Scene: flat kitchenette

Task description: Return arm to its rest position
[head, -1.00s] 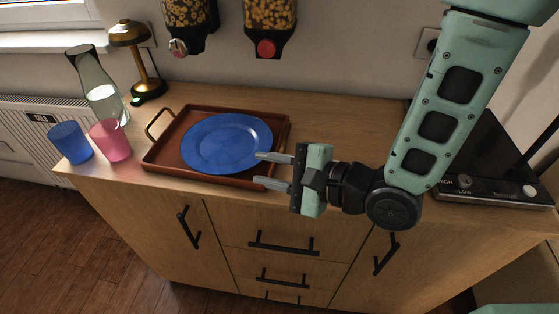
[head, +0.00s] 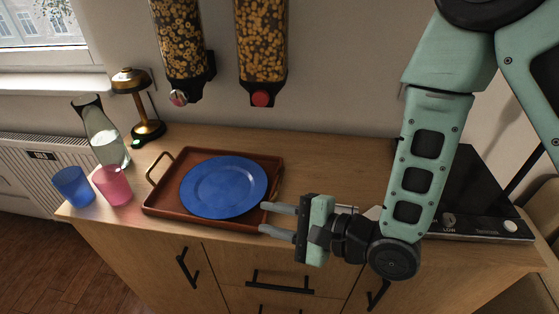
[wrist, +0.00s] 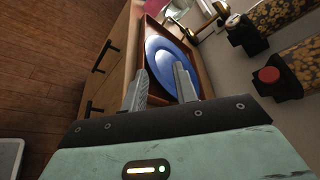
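My gripper (head: 265,218) is open and empty, in front of the counter's front edge in the head view. Its fingers point left, towards the right front corner of a brown tray (head: 160,208). In the wrist view my gripper (wrist: 160,85) shows two parted fingers with nothing between them. A blue plate (head: 224,187) lies in the tray, apart from the fingers; it also shows in the wrist view (wrist: 168,55). My arm bends down from the upper right in the head view and hides part of the counter.
A blue cup (head: 73,186), a pink cup (head: 113,185), a glass carafe (head: 106,143) and a brass lamp (head: 133,90) stand on the left. Two cereal dispensers (head: 262,45) (head: 181,45) hang above the counter (head: 330,170). A black hob (head: 475,195) lies right, behind my arm.

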